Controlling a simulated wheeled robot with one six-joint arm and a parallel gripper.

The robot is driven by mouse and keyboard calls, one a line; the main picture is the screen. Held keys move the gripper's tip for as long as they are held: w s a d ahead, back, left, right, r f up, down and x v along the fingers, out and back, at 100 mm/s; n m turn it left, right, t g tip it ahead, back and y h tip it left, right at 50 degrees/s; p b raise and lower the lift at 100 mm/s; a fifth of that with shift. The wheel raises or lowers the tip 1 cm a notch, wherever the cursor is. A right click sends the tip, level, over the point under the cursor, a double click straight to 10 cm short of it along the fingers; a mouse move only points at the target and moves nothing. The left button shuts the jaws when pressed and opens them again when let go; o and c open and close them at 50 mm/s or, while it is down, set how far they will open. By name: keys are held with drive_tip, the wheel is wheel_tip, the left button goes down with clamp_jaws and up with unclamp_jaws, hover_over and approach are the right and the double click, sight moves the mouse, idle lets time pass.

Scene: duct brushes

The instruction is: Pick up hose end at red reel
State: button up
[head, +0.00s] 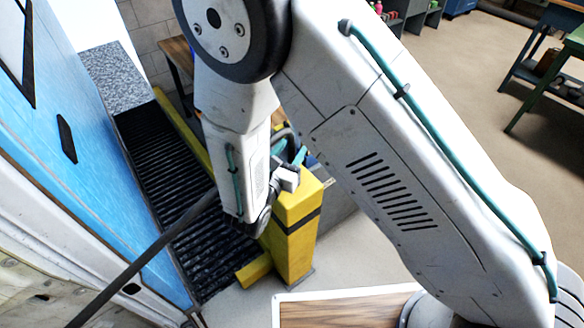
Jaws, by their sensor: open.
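No red reel and no hose end can be made out in the head view. My forearm hangs down in the middle of the picture. The end of my arm with my gripper (288,180) shows small and partly covered beside a yellow post (297,240). My gripper is open, but its fingers are hard to make out, and I see nothing held in it. I cannot tell whether it touches the post. My upper arm hides much of the middle and right.
A blue panel (75,135) stands at the left. A dark ribbed strip (165,165) runs beside it, with a yellow rail along it. A long dark bar (140,262) slants across the lower left. A wood-topped surface (340,312) is at the bottom. Open floor (470,70) lies upper right, near a green-legged table (548,75).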

drive_tip(key=shift+w+d, duration=0.15)
drive_tip(key=shift+w, duration=0.2)
clamp_jaws()
drive_tip(key=shift+r, duration=0.15)
